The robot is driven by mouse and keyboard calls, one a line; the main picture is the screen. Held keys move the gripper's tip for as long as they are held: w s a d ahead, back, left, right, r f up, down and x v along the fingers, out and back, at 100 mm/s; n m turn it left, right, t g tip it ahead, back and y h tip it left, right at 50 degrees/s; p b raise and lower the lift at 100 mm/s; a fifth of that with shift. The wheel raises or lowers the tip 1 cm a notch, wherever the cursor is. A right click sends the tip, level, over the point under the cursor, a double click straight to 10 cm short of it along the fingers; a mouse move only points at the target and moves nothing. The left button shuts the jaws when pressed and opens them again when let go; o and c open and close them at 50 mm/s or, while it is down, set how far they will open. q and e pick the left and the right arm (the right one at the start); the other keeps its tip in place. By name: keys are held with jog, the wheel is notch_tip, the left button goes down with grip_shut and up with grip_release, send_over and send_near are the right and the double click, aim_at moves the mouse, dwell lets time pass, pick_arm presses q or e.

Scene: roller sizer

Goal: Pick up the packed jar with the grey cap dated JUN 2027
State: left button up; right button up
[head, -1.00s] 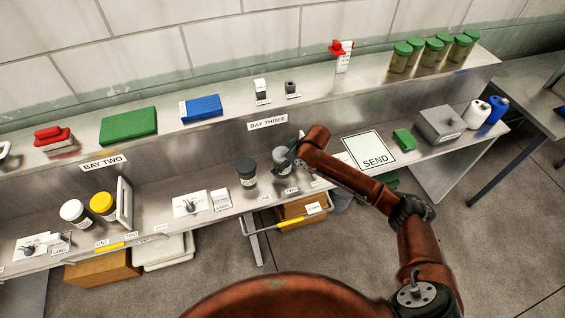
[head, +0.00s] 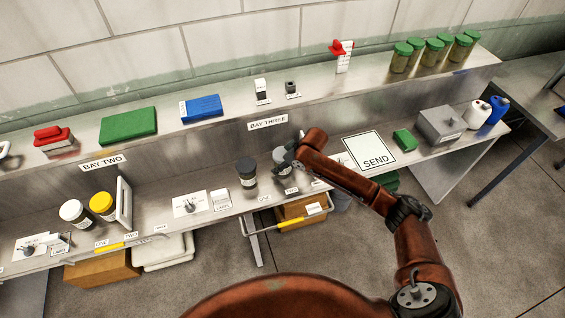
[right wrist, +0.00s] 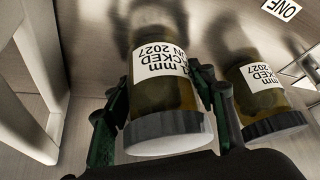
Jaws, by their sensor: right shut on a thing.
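Two jars with greyish caps stand side by side on the lower shelf of bay three. The left one (head: 246,172) has a darker cap. The right one has a grey cap (head: 279,155) and is partly hidden by my right gripper (head: 285,163). In the right wrist view my right gripper (right wrist: 165,110) is shut on this jar (right wrist: 160,90), one finger on each side. Its label ends in "N 2027"; the rest of the month is hidden. The other jar (right wrist: 262,90) stands close on the right, its label showing "2027". My left gripper is out of view.
A white-capped jar (head: 75,213) and a yellow-capped jar (head: 103,205) stand in bay two. A SEND mat (head: 368,152) lies right of my right gripper, with a green block (head: 404,139) beyond. Several green-lidded jars (head: 417,46) stand on the upper shelf.

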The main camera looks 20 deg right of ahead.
jog(key=c, duration=0.4)
jog(key=shift+r, duration=0.1)
jog(key=shift+c, duration=0.2)
